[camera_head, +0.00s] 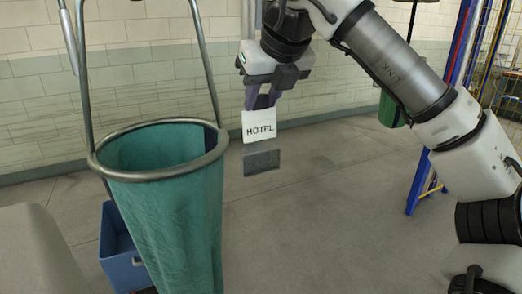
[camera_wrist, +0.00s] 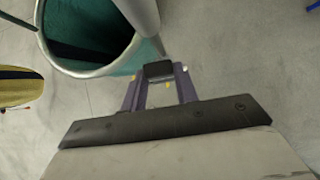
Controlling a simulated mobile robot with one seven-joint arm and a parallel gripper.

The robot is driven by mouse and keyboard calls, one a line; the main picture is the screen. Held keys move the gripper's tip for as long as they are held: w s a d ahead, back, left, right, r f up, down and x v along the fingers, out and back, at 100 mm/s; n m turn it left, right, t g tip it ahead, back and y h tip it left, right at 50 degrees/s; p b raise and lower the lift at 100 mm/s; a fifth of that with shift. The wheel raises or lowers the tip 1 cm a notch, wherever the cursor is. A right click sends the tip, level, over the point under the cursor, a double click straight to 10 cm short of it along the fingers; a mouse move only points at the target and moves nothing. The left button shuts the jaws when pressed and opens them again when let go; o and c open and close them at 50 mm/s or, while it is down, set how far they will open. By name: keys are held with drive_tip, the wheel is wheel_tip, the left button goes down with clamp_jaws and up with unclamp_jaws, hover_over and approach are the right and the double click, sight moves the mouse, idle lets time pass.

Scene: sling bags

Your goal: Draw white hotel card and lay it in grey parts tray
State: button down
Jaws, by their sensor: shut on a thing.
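The white card (camera_head: 259,126), printed HOTEL, hangs upright below my gripper (camera_head: 262,102). My gripper points down and is shut on the card's top edge, right of the green sling bag's rim. In the wrist view the gripper (camera_wrist: 160,88) shows a dark block-like end (camera_wrist: 158,70) between its fingers; the card's printed face is hidden there. A grey rectangular piece (camera_head: 261,162) shows just below the card; I cannot tell whether it is joined to it. I cannot make out a grey parts tray in either view.
The green sling bag (camera_head: 170,215) hangs open from a metal ring (camera_head: 155,174) on a tall frame. It also shows in the wrist view (camera_wrist: 118,58). A blue bin (camera_head: 122,255) stands behind it. A blue rack post (camera_head: 440,120) stands right. The floor between is clear.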

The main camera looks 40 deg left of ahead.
drive_tip(key=shift+r, duration=2)
